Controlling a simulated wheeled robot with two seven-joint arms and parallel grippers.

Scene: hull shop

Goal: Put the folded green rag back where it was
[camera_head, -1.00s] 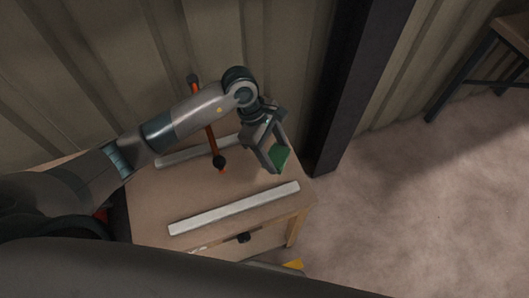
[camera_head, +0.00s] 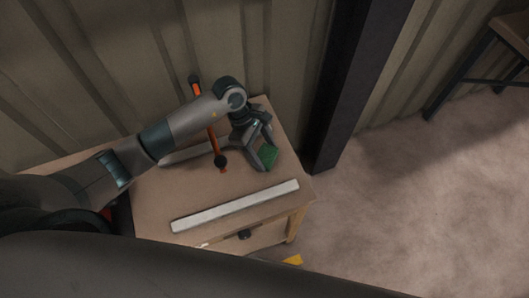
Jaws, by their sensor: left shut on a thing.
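The folded green rag (camera_head: 268,156) is a small green block near the right back part of the wooden cabinet top (camera_head: 160,203). My left gripper (camera_head: 262,160) is shut on the rag, with its fingers pointing down toward the cabinet top. The rag is low over the top or touching it; I cannot tell which. The gripper's fingers hide part of the rag. My right gripper is not in view.
A white strip (camera_head: 236,206) lies along the front of the top. Another pale strip (camera_head: 180,157) lies at the back, partly behind my arm. An orange bar with black ends (camera_head: 212,140) stands close to the left of my gripper. A dark post (camera_head: 345,90) rises at the right.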

